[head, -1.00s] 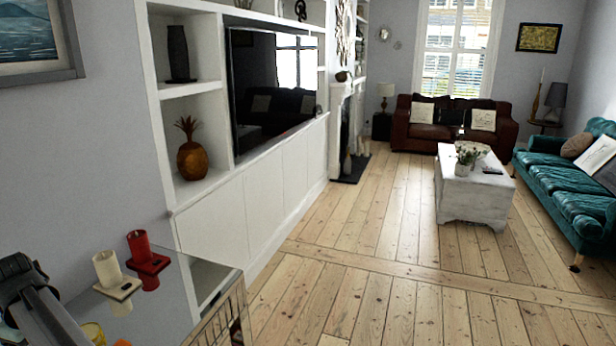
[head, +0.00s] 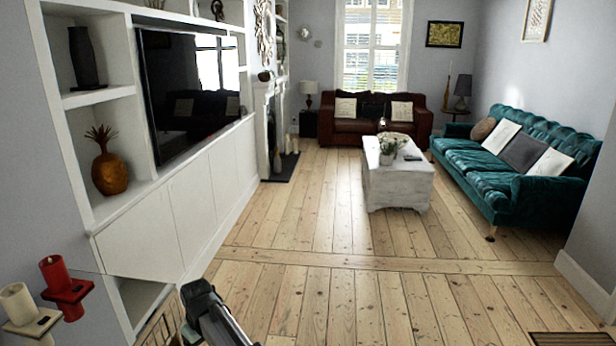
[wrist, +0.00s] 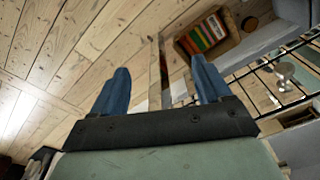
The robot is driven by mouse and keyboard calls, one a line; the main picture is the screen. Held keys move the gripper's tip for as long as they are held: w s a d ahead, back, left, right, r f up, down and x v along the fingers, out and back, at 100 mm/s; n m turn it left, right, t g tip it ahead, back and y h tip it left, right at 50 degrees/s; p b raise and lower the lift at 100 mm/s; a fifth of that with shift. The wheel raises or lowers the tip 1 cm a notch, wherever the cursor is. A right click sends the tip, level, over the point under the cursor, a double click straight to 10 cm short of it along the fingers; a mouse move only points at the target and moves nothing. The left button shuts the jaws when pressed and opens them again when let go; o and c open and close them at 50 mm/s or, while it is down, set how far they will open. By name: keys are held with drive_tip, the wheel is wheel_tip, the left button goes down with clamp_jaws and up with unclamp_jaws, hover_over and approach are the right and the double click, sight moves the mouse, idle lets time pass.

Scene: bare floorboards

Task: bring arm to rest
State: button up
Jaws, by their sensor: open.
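My gripper (wrist: 160,92) shows in the wrist view with two blue fingers spread wide apart. It is open and nothing is between the fingers. Floorboards and part of a dark post lie beyond it. In the head view a dark link of my arm shows at the bottom centre, left of the middle, over the floor; the fingers cannot be made out there.
A cream candle (head: 17,304) and a red candle (head: 56,274) stand at the lower left. A white cabinet (head: 170,220) lines the left wall. A white coffee table (head: 398,185) and a teal sofa (head: 500,170) stand farther off.

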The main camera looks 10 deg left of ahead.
drive_tip(key=w+d+f+m, duration=0.2)
drive_tip(key=d+f, duration=0.1)
drive_tip(key=d, duration=0.6)
drive_tip(key=w+d+f+m, duration=0.2)
drive_tip(key=d, duration=0.7)
drive_tip(key=w+d+f+m, duration=0.1)
drive_tip(key=d+f+m, duration=0.15)
drive_tip(key=d, duration=0.65)
drive_tip(key=s+d+f+m, duration=0.2)
drive_tip(key=d, duration=0.6)
drive_tip(key=s+d+f+m+h, duration=0.1)
drive_tip(key=s+d+f+m, duration=0.15)
drive_tip(key=d, duration=0.65)
drive_tip(key=s+d+f+m, duration=0.1)
drive_tip(key=s+d+f, duration=0.15)
drive_tip(key=d, duration=0.55)
drive_tip(key=s+f+g, duration=0.3)
drive_tip(key=s+f, duration=0.7)
drive_tip(key=s, duration=0.4)
drive_tip(key=s+f+g, duration=0.3)
drive_tip(key=s+f, duration=0.7)
drive_tip(key=s, duration=0.5)
drive_tip(key=shift+s+d+g, duration=0.15)
drive_tip(key=shift+d+g, duration=0.15)
drive_tip(key=shift+g, duration=0.1)
